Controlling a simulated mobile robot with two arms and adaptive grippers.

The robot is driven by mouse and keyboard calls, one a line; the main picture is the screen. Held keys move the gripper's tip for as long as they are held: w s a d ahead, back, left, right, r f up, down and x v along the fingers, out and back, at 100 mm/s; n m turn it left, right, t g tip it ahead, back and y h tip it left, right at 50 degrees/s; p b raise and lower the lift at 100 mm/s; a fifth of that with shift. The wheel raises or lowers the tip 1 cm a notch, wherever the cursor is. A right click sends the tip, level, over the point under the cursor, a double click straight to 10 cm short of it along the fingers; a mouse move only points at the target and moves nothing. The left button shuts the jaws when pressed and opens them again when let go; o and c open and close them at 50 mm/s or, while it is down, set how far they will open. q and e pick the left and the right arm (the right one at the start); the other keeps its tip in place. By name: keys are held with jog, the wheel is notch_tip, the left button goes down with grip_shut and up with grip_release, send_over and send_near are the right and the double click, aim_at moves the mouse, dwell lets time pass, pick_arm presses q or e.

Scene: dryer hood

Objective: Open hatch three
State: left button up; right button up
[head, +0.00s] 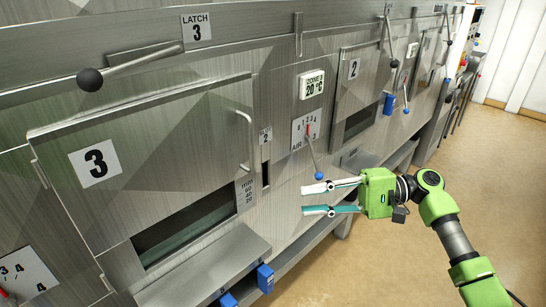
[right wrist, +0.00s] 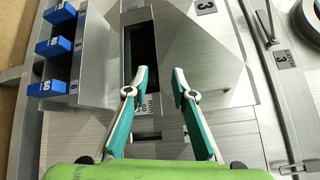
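Hatch three (head: 160,150) is a grey metal panel with a "3" label, on the left in the head view. A dark slot (head: 185,228) shows below its lower edge. The hatch handle (head: 247,140) is a thin upright bar at its right side. The latch three lever (head: 140,65) with a black knob (head: 90,80) slants above the hatch. My right gripper (head: 304,200) is open and empty, to the right of the hatch and apart from its handle. Its spread fingers also show in the right wrist view (right wrist: 160,72). My left gripper is not in view.
An air lever with a blue knob (head: 319,175) hangs just above my right gripper. A ledge (head: 205,268) and blue blocks (head: 265,278) stick out below the hatch. Hatch two (head: 358,75) and more levers are farther right. The floor (head: 430,170) is clear.

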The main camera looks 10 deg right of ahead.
jog(key=w+a+m+t+h, duration=0.25)
jog(key=m+t, duration=0.25)
jog(key=m, duration=0.5)
notch_tip(320, 180, up, 8)
jog(key=f+m+t+h+p, duration=0.1)
jog(key=m+t+p, duration=0.45)
jog(key=m, duration=0.65)
send_over(253, 171)
jog(key=shift+w+a+r, duration=0.1)
jog(key=shift+w+r, duration=0.15)
jog(key=shift+w, duration=0.1)
grip_shut()
